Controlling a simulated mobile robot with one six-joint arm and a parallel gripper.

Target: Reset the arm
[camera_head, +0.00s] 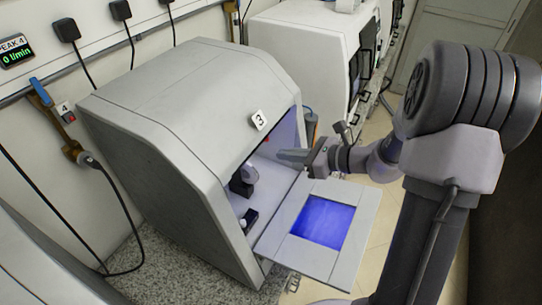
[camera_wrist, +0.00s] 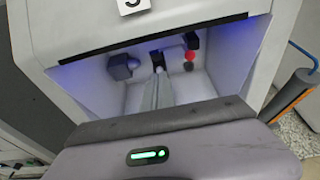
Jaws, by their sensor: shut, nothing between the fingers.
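My arm (camera_head: 440,165) comes in from the right in the head view, bent at a large grey joint. My gripper (camera_head: 282,155) points left at the open front of the grey cabinet marked 3 (camera_head: 170,95), above its lowered door. In the wrist view my gripper (camera_wrist: 158,74) has its fingers together, pointing into the lit interior, with nothing between them. I cannot tell whether the fingertips have passed the cabinet's opening.
The cabinet's door (camera_head: 285,243), with a blue window, is folded down below my gripper. Inside are a dark fixture (camera_head: 243,182) and a red button (camera_wrist: 190,56). Another white machine (camera_head: 310,45) stands behind. Floor shows to the right.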

